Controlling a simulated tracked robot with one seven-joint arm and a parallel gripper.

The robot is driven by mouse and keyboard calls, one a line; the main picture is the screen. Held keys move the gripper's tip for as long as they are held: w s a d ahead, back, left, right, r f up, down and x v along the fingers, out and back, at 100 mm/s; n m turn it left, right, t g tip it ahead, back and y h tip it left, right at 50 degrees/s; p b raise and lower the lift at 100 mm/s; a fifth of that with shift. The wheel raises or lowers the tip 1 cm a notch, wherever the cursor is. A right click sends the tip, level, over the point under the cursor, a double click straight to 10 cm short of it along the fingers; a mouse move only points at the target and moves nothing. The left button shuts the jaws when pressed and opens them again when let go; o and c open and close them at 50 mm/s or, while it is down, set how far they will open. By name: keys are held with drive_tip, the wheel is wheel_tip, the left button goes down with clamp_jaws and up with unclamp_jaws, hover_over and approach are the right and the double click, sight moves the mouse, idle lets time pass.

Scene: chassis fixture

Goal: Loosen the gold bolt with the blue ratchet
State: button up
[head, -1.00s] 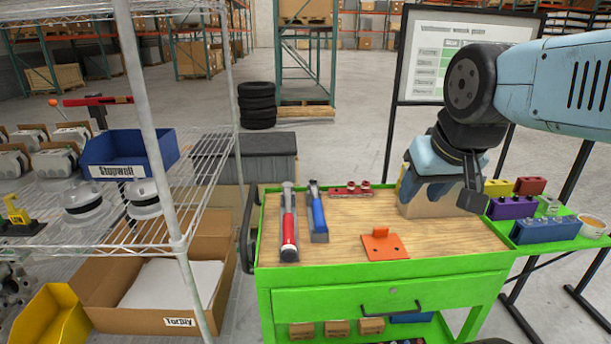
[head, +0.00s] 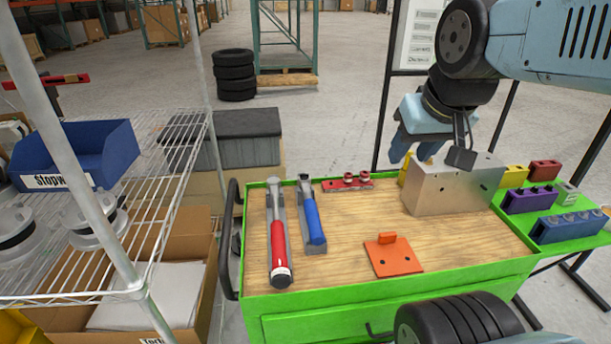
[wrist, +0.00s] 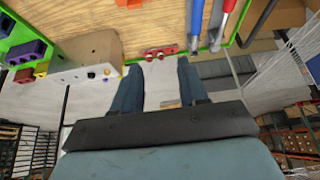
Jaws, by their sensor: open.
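The blue-handled ratchet (head: 314,222) lies in a grey holder on the wooden top of the green cart (head: 375,304), left of centre; its blue handle also shows in the wrist view (wrist: 196,17). A metal block (head: 452,190) stands at the top's right rear. My gripper (head: 410,150) is open and empty, behind the block at the cart's far edge. Its two fingers (wrist: 158,85) stand apart in the wrist view.
A red-handled tool (head: 279,240) lies left of the ratchet. A red strip with fittings (head: 348,183) lies at the back, and an orange plate (head: 392,256) in front. Coloured blocks (head: 567,227) stand on a right side shelf. A wire rack (head: 150,190) stands left.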

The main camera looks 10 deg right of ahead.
drive_tip(key=shift+o, duration=1.4)
drive_tip(key=shift+w, duration=0.25)
drive_tip(key=g, duration=0.6)
hover_over(311, 205)
wheel_tip(311, 205, down, 23)
drive_tip(key=shift+d+r, duration=0.1)
drive_tip(key=shift+r, duration=0.1)
drive_tip(key=shift+f, duration=5.2)
